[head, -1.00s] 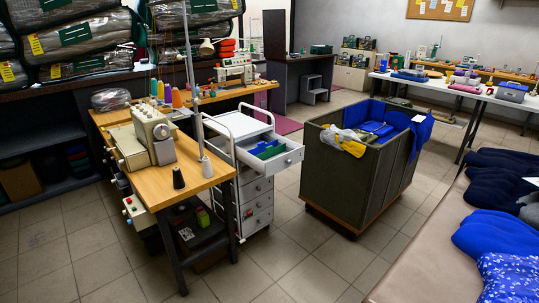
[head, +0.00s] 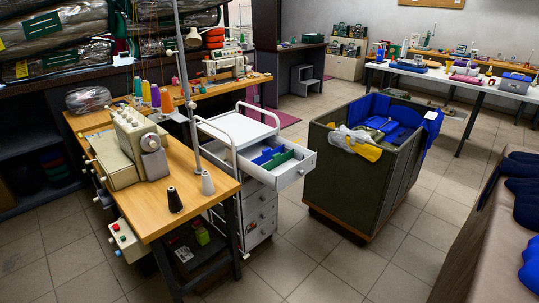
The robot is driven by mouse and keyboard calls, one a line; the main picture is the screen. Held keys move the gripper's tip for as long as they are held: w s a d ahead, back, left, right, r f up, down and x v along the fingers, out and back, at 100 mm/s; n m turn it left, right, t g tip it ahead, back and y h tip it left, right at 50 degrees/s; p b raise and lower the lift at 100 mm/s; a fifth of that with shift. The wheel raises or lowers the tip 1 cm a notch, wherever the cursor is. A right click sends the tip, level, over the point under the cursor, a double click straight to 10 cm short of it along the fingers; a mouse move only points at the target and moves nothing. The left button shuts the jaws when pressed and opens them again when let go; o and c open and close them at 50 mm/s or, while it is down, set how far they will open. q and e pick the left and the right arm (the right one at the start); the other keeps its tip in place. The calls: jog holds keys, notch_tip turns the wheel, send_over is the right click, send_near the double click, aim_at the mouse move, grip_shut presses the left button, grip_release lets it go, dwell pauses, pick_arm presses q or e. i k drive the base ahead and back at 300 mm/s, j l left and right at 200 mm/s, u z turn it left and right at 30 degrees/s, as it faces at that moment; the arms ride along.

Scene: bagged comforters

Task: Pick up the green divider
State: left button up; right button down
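The green divider (head: 278,160) stands in the open top drawer (head: 309,167) of a white rolling cart (head: 226,128). A blue divider (head: 267,156) is beside it, to its left in the drawer. The drawer is pulled out toward the right of the cart. Neither of my grippers shows in the head view.
A wooden sewing table (head: 205,188) with a serger (head: 130,150) and thread cones stands left of the cart. A dark green bin (head: 345,190) lined in blue stands just right of the drawer. Tiled floor (head: 330,262) in front is clear. A couch-like surface (head: 490,240) edges the right.

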aim_at(278, 160)
jog(key=i+j, duration=0.15)
jog(key=i, duration=0.3)
jog(key=i+j+z, duration=0.1)
jog(key=i, duration=0.3)
jog(key=i+j, duration=0.25)
jog(key=i, duration=0.2)
